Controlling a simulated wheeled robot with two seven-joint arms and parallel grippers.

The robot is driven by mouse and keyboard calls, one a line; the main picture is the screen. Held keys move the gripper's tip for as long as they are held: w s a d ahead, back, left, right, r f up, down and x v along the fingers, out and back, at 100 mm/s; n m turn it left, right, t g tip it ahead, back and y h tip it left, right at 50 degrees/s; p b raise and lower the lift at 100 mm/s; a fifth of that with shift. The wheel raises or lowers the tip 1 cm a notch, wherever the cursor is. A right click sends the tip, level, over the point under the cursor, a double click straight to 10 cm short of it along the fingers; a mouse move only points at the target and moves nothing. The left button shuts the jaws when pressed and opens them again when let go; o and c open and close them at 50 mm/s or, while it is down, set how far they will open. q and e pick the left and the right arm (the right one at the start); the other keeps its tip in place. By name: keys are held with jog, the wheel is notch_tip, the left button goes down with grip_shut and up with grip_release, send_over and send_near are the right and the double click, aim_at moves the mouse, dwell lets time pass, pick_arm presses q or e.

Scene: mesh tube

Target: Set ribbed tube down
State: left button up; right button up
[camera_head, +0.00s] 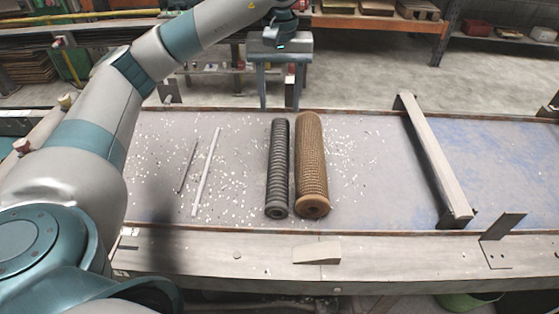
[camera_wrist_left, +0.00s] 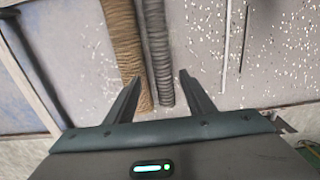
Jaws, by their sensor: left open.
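The dark grey ribbed tube (camera_head: 278,170) lies lengthwise on the table, close beside a brown mesh tube (camera_head: 311,165). My left gripper (camera_head: 277,92) is open at the far edge of the table, beyond the far ends of both tubes. In the left wrist view, the ribbed tube (camera_wrist_left: 157,50) and the mesh tube (camera_wrist_left: 124,45) show between and past the open fingers of the left gripper (camera_wrist_left: 155,85). The fingers look apart from the ribbed tube and hold nothing. My right gripper is in neither view.
Two thin rods, one pale (camera_head: 206,172) and one darker (camera_head: 187,166), lie left of the tubes among scattered white chips. A wooden bar (camera_head: 436,160) crosses the table at right. The table's bluish right part (camera_head: 505,170) is clear. A small wooden wedge (camera_head: 317,252) sits on the front ledge.

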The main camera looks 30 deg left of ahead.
pick_arm(q)
jog(key=p, duration=0.3)
send_over(280, 153)
notch_tip(280, 153, down, 11)
jog(key=shift+a+r, duration=0.1)
jog(key=shift+f, duration=0.4)
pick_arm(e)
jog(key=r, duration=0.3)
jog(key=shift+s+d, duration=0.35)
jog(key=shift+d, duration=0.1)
